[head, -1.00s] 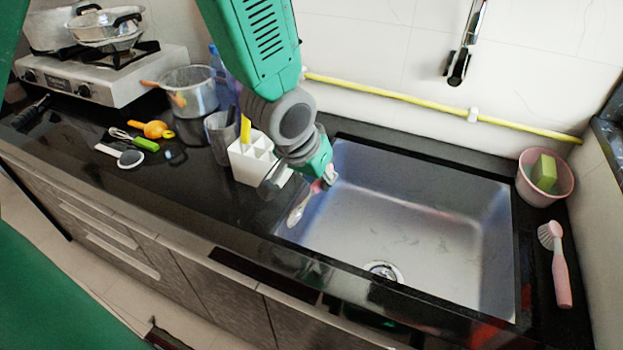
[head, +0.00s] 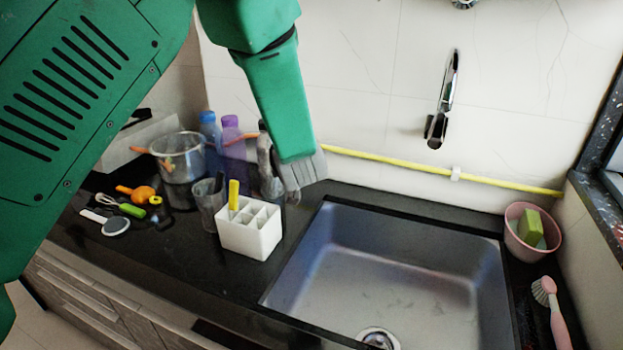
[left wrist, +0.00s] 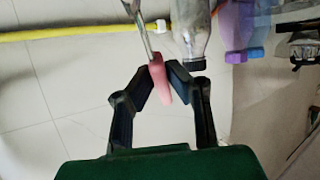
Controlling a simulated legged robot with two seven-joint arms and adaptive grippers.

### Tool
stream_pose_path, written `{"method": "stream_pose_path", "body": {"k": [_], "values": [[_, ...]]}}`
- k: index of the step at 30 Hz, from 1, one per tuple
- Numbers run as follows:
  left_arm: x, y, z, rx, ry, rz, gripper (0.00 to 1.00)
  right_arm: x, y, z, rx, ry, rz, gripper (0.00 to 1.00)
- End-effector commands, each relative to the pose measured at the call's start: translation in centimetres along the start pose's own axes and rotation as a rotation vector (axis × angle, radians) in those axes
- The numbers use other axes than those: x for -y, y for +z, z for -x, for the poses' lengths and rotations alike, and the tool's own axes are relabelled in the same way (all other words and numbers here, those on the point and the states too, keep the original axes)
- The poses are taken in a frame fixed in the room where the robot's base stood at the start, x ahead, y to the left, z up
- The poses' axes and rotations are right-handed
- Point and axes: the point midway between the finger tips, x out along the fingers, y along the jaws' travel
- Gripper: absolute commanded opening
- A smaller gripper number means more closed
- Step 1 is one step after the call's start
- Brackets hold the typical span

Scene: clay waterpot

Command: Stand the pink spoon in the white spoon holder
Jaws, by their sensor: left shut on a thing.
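The pink spoon has a pink handle (left wrist: 161,82) and a metal shaft that runs up out of the left wrist view. My left gripper (left wrist: 160,70) is shut on the handle, with one dark finger on each side. In the head view I cannot make out the spoon; my arm's grey end (head: 301,174) is above and behind the white spoon holder (head: 250,240), near the wall. The holder stands upright on the counter left of the sink. It has several open compartments, and a yellow-handled item (head: 233,195) stands in its left part. My right gripper is not in view.
A clear cup (head: 208,207) stands close left of the holder, with a glass pot (head: 180,158) and bottles (head: 233,145) behind. The sink (head: 400,270) is empty on the right. A yellow pipe (head: 400,165) runs along the wall.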

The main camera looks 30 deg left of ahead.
Motion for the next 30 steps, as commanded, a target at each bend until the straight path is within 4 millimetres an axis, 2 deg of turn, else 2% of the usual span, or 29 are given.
{"method": "stream_pose_path", "body": {"k": [3,8,12,16,24,30], "values": [[1.9,-1.5,-0.6,-0.134,-0.12,0.034,0.0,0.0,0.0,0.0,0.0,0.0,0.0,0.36],[4.9,-3.2,-0.2,-0.322,-0.321,0.061,0.0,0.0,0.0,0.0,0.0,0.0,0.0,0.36],[7.6,-3.8,1.4,-0.477,-0.54,0.063,0.0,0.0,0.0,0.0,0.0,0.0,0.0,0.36],[9.6,-3.5,3.5,-0.586,-0.75,0.047,0.0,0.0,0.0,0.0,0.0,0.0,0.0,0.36],[11.5,-2.0,7.5,-0.692,-1.065,0.001,0.0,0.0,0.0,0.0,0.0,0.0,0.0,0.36],[11.7,-1.5,8.4,-0.707,-1.131,-0.01,0.0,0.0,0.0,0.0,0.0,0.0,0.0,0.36]]}}
